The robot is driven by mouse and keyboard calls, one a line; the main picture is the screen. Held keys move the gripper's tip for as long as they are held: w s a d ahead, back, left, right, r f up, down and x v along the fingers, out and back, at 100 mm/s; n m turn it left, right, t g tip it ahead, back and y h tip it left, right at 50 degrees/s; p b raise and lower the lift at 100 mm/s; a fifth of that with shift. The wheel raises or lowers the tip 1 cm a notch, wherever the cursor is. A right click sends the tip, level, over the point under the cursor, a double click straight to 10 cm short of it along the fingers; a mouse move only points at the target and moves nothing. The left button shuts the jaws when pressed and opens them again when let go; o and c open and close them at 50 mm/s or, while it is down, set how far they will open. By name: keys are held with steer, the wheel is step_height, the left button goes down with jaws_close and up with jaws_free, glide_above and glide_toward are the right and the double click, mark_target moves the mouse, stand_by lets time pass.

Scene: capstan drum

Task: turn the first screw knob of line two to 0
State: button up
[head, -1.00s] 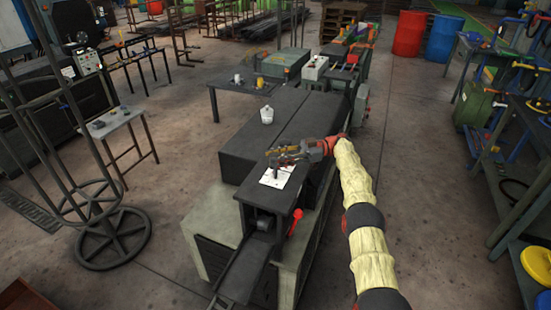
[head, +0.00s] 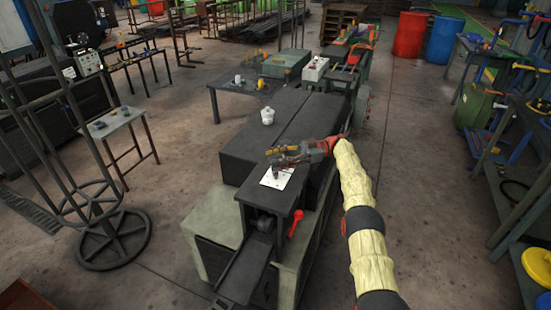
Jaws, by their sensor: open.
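My gripper (head: 276,164) is over the black machine (head: 262,195) in the middle of the view, reaching in from the right on my cream-sleeved arm. Its fingers are open and point down and left, at the far edge of a white plate (head: 275,181) on the machine's near top. A small dark upright piece shows on the plate below the fingers; I cannot tell whether it is a screw knob or a fingertip. No numbered line or knob scale can be read at this size. The gripper hides part of the plate.
A small white lidded pot (head: 267,115) stands on the machine's black top behind the gripper. A dark table (head: 240,90) stands behind. Bare floor lies left and right of the machine.

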steer(key=shift+m+t+y+p, duration=0.25)
steer(key=shift+m+t+p, duration=0.3)
steer(key=shift+m+t, duration=0.55)
steer(key=shift+m+t+y+p, duration=0.25)
steer(key=shift+m+t+p, duration=0.3)
steer(key=shift+t, duration=0.95)
